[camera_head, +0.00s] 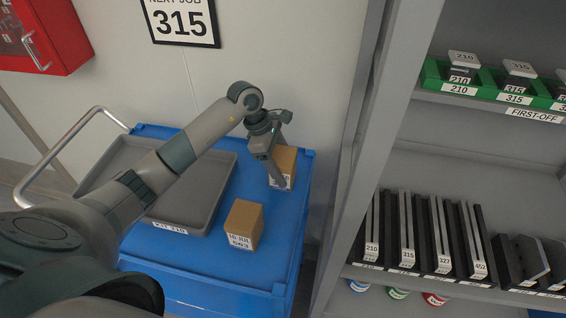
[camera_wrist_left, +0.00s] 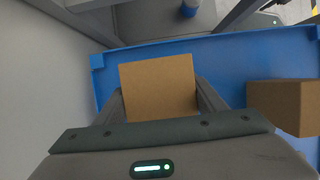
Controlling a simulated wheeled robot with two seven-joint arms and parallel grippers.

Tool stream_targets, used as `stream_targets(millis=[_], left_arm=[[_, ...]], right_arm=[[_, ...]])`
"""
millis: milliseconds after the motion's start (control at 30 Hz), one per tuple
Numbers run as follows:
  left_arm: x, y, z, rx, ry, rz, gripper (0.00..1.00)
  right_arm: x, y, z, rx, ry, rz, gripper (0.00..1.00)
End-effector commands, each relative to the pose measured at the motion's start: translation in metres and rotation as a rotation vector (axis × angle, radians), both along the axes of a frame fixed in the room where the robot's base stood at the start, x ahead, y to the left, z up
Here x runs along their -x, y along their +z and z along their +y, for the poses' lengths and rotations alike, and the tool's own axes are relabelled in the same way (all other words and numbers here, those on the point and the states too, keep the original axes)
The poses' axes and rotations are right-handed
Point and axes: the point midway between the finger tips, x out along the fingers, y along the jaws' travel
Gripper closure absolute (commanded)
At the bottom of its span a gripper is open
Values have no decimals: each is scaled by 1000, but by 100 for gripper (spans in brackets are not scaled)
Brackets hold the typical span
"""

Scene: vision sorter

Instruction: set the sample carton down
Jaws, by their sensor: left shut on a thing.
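A brown carton (camera_head: 285,163) with a white label is at the back right of the blue cart (camera_head: 262,262). My left gripper (camera_head: 279,178) is shut on this carton. In the left wrist view the held carton (camera_wrist_left: 159,86) sits between the two fingers, over the blue cart top. Whether its underside touches the cart is hidden. A second brown carton (camera_head: 243,224), with a partly readable label ending in 663, stands on the cart nearer to me. It also shows at the right of the left wrist view (camera_wrist_left: 284,106). My right gripper is not in view.
A grey tray (camera_head: 213,207) labelled KIT 210 fills the cart's left side. A grey shelf (camera_head: 345,160) stands right of the cart, with green bins (camera_head: 490,84) above and upright numbered plates (camera_head: 408,235) below. A "NEXT JOB 315" sign (camera_head: 180,22) hangs on the wall.

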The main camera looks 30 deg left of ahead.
Motion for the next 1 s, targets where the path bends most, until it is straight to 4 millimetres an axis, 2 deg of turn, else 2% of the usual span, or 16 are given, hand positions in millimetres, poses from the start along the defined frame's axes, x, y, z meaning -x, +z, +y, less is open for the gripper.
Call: stream_targets(millis=[333, 367, 400, 433, 800, 1000], left_arm=[[-1, -3, 0, 0, 0, -2, 72], [0, -2, 0, 0, -1, 0, 31], [0, -2, 0, 0, -1, 0, 22], [0, -2, 0, 0, -1, 0, 17], [0, 0, 0, 0, 0, 0, 17], [0, 10, 5, -1, -1, -3, 17]], right_arm=[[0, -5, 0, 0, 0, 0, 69], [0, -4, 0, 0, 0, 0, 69], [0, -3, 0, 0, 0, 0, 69], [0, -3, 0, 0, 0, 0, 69], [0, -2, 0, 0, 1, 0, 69], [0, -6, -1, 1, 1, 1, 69]])
